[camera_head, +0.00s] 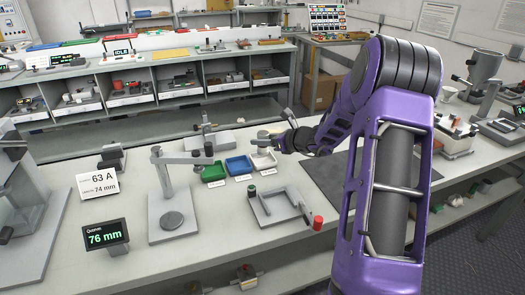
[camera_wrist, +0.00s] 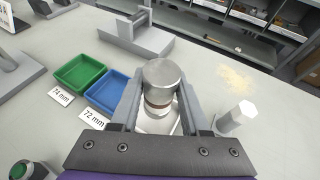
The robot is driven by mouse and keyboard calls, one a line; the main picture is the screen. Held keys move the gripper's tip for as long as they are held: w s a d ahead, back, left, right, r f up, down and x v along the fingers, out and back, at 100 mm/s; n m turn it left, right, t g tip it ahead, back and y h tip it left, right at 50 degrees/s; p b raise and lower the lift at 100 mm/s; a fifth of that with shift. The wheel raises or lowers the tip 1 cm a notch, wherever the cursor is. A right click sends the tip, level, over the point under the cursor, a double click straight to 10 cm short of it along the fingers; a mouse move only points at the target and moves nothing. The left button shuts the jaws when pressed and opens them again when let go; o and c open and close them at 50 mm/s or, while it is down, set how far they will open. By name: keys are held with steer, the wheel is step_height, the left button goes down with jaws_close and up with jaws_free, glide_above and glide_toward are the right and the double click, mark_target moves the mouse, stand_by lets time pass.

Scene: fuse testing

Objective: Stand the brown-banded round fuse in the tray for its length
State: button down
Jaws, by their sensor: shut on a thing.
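My gripper (camera_wrist: 158,100) is shut on the brown-banded round fuse (camera_wrist: 160,73), a cylinder with a silver metal end; its brown band shows between the fingers. In the head view my gripper (camera_head: 272,136) is over the white tray (camera_head: 263,161). In the wrist view the white tray (camera_wrist: 165,126) lies under the fuse and is mostly hidden by it and the fingers. Left of it are the blue tray (camera_wrist: 108,90), labelled 72 mm, and the green tray (camera_wrist: 80,72), labelled 74 mm. The white tray's label is unreadable. A display (camera_head: 105,234) reads 76 mm.
A gauge stand (camera_head: 168,205) and a grey fixture (camera_head: 280,208) stand in front of the trays. A red cylinder (camera_head: 318,222) is beside the fixture. A pale hexagonal piece (camera_wrist: 238,117) stands right of my gripper. A card (camera_head: 98,184) reads 63 A, 74 mm.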

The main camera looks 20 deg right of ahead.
mark_target(267, 148)
steer(key=shift+f, duration=1.65)
steer(key=shift+f+b, duration=0.1)
steer(key=shift+b, duration=0.2)
steer(key=shift+f, duration=0.15)
steer(key=shift+c, duration=1.9)
jaws_free()
steer(key=shift+r, duration=0.35)
steer(key=p+v, duration=0.1)
steer(key=v, duration=1.1)
steer(key=shift+a, duration=0.1)
